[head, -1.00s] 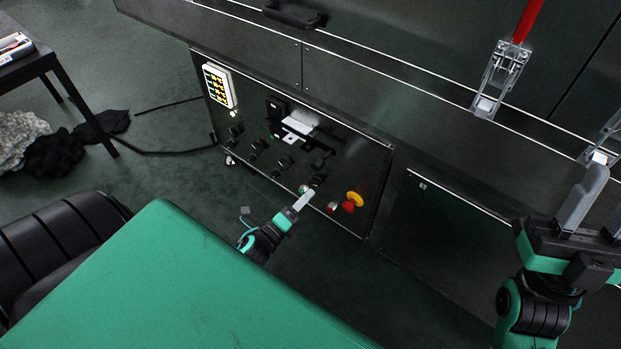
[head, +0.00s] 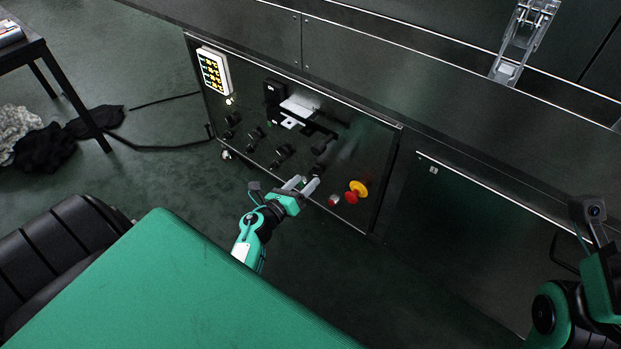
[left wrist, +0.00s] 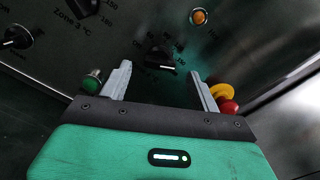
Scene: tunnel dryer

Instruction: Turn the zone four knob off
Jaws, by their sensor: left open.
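The zone four knob (left wrist: 160,58) is a black dial with a white pointer mark, at the right end of the knob row. It shows in the left wrist view, just beyond and between my fingertips, with its pointer turned toward the right. In the head view the knob (head: 317,169) is small and dark, just above my fingers. My left gripper (head: 303,184) is open in front of the control panel, its fingers on either side of the knob; I cannot tell whether they touch it. My left gripper also shows in the left wrist view (left wrist: 163,80). My right gripper's fingers are out of view.
A green button (left wrist: 92,81) is close to my left finger. A red and yellow emergency stop (head: 357,189) is right of the knob. The zone 3 knob (left wrist: 82,7) and an orange lamp (left wrist: 199,17) are nearby. A black table (head: 35,48) stands at far left.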

